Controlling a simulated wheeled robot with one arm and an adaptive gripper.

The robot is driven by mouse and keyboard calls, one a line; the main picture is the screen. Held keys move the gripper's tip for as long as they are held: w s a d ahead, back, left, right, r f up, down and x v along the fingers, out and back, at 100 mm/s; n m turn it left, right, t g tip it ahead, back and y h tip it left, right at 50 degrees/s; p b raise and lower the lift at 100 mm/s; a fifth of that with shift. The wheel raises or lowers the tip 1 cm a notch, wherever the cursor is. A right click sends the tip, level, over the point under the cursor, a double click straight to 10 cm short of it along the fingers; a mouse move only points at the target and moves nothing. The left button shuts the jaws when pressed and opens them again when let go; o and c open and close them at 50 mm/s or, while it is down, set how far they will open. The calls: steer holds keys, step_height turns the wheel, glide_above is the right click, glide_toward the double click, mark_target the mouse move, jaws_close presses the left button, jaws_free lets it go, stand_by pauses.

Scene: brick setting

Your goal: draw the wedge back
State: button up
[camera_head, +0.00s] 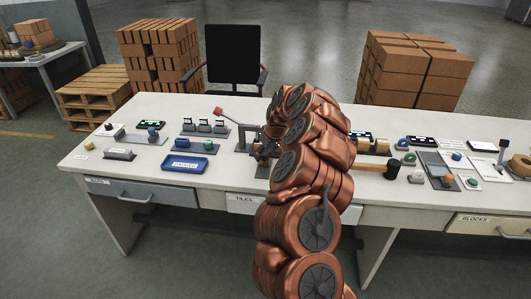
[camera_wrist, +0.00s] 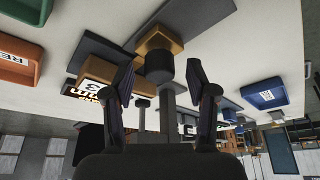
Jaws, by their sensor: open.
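I cannot pick out a wedge for certain. In the wrist view an orange-tan block (camera_wrist: 155,38) sits on a dark grey plate (camera_wrist: 205,22). A dark round knob (camera_wrist: 159,67) on a grey stem is in front of the block. My gripper (camera_wrist: 160,76) is open, its two fingers apart on either side of the knob and stem. I cannot tell whether they touch it. In the head view my copper-coloured arm reaches over the white table (camera_head: 225,190) and hides most of this spot.
A blue tray (camera_head: 185,163) and small switches (camera_head: 204,126) stand left of my arm. A dark-headed mallet (camera_head: 391,169) and several small fixtures lie to the right.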

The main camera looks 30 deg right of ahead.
steer(key=shift+c, duration=0.2)
jaws_close()
stand_by(0.4)
